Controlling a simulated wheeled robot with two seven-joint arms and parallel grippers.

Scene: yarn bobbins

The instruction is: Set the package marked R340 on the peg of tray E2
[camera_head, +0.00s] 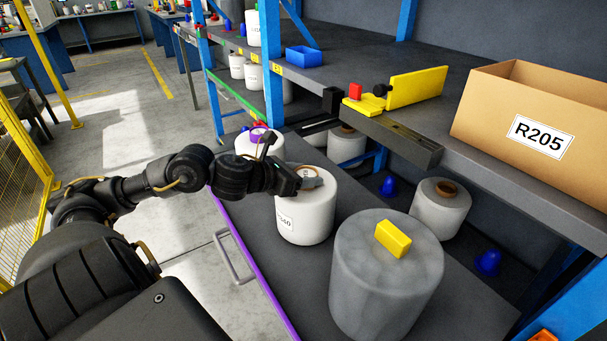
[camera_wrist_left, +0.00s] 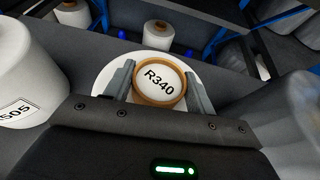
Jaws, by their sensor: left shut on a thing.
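The package marked R340 (camera_head: 308,220) is a white bobbin, upright, over the dark purple-edged tray (camera_head: 262,262). Its side label is partly cut off. In the left wrist view its top label R340 (camera_wrist_left: 160,77) shows inside a brown core ring. My left gripper (camera_head: 300,180) reaches its top from the left, with fingers on both sides of the ring, shut on it. I cannot tell whether its base touches the tray. Blue pegs (camera_head: 388,187) and (camera_head: 488,262) stand free at the right. No E2 marking is readable. My right gripper is out of view.
A large grey wrapped bobbin (camera_head: 365,285) with a yellow block (camera_head: 393,238) on top stands close in front. A white bobbin with a purple core (camera_head: 262,148) stands behind. A brown-core bobbin (camera_head: 440,212) is at the right. The shelf above holds a box marked R205 (camera_head: 500,120).

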